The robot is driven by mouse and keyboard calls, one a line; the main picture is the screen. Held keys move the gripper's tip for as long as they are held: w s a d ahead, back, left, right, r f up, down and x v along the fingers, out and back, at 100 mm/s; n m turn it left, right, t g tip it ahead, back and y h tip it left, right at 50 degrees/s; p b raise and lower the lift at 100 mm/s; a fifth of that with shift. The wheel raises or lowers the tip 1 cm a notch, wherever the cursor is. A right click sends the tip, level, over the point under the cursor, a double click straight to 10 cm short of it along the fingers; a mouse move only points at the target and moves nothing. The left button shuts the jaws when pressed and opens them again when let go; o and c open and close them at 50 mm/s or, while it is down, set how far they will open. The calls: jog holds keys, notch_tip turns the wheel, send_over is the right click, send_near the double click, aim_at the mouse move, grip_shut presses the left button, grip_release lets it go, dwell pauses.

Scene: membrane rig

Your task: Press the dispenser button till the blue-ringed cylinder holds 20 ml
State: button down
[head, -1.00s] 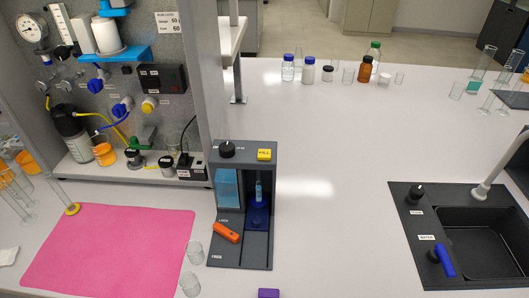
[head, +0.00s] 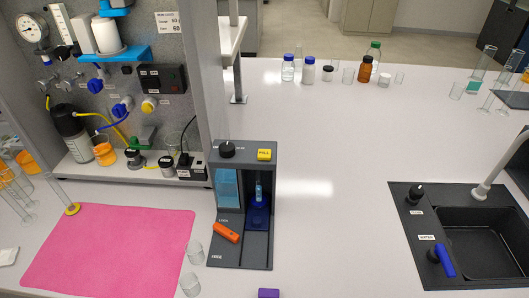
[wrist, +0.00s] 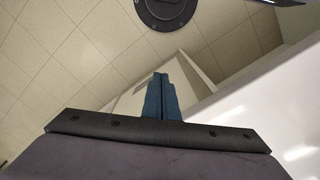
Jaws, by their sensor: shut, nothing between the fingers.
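The dark grey dispenser (head: 226,172) stands at the middle of the bench, with a yellow button (head: 264,155) on its top right. A slim cylinder (head: 259,191) with blue on it stands upright in the dispenser's right bay, over a blue foot (head: 258,216). Its liquid level is too small to read. My gripper (wrist: 159,78) shows only in the wrist view, with its blue fingers shut together and nothing between them.
An orange lever (head: 226,232) sits low on the dispenser's front. Two clear beakers (head: 191,284) stand left of it beside a pink mat (head: 110,250). A purple block (head: 268,293) lies at the front edge. A black sink (head: 480,240) is at right; the bench between is clear.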

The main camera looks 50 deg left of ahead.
jog(key=a+r+n+y+p, duration=0.1)
jog(key=a+r+n+p, duration=0.25)
jog(key=a, duration=0.95)
jog(key=a+r+n+y+p, duration=0.1)
jog(key=a+r+n+p, duration=0.3)
jog(key=a, duration=0.9)
jog(key=a+r+n+y+p, duration=0.15)
jog(key=a+r+p, duration=0.4)
jog(key=a, duration=0.75)
jog(key=w+a+r+m+y, duration=0.1)
jog(key=w+a+r+y, duration=0.1)
jog(key=a+r, duration=0.6)
jog(key=w+a+r+t+y, duration=0.1)
jog(key=w+a+r+y, duration=0.2)
jog(key=a+r, duration=0.6)
jog(key=shift+w+a+m, duration=0.15)
jog(key=shift+a+m, duration=0.25)
jog(key=shift+a, duration=0.45)
jog(key=shift+y, duration=0.25)
